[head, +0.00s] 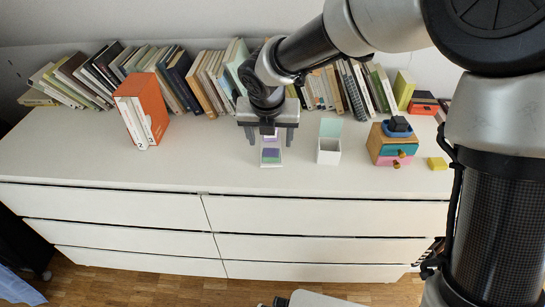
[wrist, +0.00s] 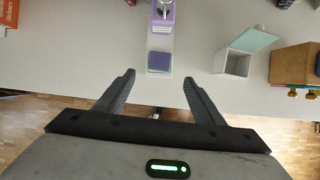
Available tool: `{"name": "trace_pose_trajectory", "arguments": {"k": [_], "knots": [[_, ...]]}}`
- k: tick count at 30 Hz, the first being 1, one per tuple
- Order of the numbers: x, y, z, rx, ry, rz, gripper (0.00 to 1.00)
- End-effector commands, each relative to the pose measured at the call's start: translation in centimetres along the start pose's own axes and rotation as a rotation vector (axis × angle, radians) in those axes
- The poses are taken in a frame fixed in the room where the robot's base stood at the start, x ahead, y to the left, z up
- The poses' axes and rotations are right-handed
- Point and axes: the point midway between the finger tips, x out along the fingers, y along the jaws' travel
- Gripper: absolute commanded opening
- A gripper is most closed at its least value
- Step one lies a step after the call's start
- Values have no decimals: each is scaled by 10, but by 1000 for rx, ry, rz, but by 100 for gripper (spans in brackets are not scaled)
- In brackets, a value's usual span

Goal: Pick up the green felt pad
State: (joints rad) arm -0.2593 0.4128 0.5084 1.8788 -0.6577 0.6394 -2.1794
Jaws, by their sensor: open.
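A small square pad (head: 271,153), greenish with a purple edge, lies at the front of a narrow white tray (head: 271,164) on the dresser top. The wrist view shows the pad (wrist: 159,61) as a blue-purple square, so its green is hard to make out there. A purple object (wrist: 162,18) stands behind it. My gripper (head: 269,145) is open and empty, its two fingers pointing down above the tray. In the wrist view my gripper's fingertips (wrist: 158,80) lie to either side of the pad and in front of it, apart from it.
Right of the tray stand a white box (head: 328,156) with an open pale green lid and a wooden drawer box (head: 391,146). A yellow block (head: 437,163) lies farther right. An orange-and-white book holder (head: 142,112) stands left. Books line the wall. The dresser's front is clear.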

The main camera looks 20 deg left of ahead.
Motion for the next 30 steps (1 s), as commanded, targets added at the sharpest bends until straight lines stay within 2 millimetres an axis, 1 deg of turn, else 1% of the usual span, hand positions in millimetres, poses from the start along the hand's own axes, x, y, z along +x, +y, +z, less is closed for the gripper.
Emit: {"name": "trace_pose_trajectory", "arguments": {"k": [1,3,6,11,14,22,24,30], "knots": [[15,1,-2,-1,2,1,62],[27,1,-2,1,1,1,62],[37,0,0,1,0,0,62],[44,0,0,2,0,0,62],[51,0,1,3,0,0,62],[90,2,6,2,1,0,62],[94,2,6,2,0,1,62],[94,1,7,2,-1,0,62]]}}
